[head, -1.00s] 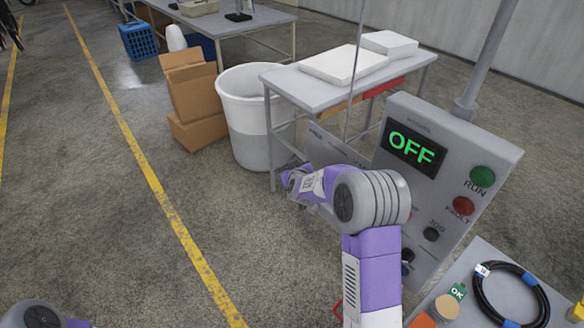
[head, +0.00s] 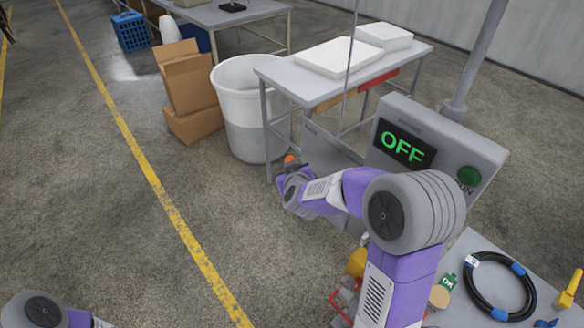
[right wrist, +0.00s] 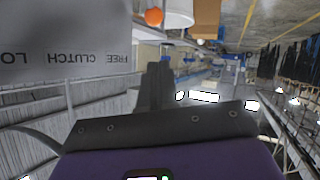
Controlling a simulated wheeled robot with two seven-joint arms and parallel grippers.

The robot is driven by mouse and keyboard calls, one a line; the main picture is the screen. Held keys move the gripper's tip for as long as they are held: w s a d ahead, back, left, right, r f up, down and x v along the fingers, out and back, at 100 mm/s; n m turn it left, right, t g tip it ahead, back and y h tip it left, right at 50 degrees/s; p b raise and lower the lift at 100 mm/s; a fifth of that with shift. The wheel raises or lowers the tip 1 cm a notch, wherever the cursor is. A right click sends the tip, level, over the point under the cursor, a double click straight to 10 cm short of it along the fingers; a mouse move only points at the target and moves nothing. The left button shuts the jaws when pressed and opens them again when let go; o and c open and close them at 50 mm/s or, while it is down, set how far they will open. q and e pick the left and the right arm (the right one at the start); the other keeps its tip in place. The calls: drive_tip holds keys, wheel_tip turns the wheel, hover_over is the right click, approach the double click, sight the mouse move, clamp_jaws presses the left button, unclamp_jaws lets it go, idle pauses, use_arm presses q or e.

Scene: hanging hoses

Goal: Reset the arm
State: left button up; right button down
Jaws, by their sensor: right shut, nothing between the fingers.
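My right arm reaches forward across the middle of the head view, in front of the grey control panel (head: 385,115). My right gripper (head: 290,182) is partly hidden at the far end of that arm, left of the panel. In the right wrist view its fingers (right wrist: 160,85) are together with nothing between them. The panel's display (head: 403,145) reads OFF in green. The green button (head: 469,177) shows, while my arm hides the lower controls. Only part of my left arm shows at the bottom left, and its gripper is out of view.
A white bin (head: 250,120), cardboard boxes (head: 190,90) and a grey table (head: 345,75) stand beyond the arm. A small orange ball (head: 289,160) shows near my gripper. A coiled black hose (head: 500,290) lies on a bench at lower right. Open floor lies left.

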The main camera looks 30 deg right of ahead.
drive_tip(key=shift+s+a+r, duration=0.2)
drive_tip(key=shift+s+r, duration=0.2)
drive_tip(key=shift+s, duration=0.2)
drive_tip(key=s+a+f+g+y+b, duration=0.1)
drive_tip(key=s+a+f+g+b, duration=0.15)
drive_tip(key=f, duration=0.75)
drive_tip(key=s+a+f+g+y+b, duration=0.1)
drive_tip(key=a+f+y+b, duration=0.15)
drive_tip(key=f, duration=0.65)
drive_tip(key=s+a+f+g+y+b, duration=0.1)
drive_tip(key=s+a+f+g+b, duration=0.1)
drive_tip(key=s+a+f, duration=0.3)
drive_tip(key=s+a+f+m+g+y+b, duration=0.1)
drive_tip(key=s+a+f+g+y+b, duration=0.1)
drive_tip(key=s+f, duration=0.8)
drive_tip(key=s+a+f+g+y+b, duration=0.2)
drive_tip(key=s+a+f+g+b, duration=0.2)
drive_tip(key=s+a+f, duration=0.4)
wheel_tip(320, 180, down, 6)
drive_tip(key=shift+a+f+m+b, duration=0.15)
drive_tip(key=shift+m+b, duration=0.15)
drive_tip(key=shift+b, duration=0.35)
drive_tip(key=shift+w+a, duration=0.1)
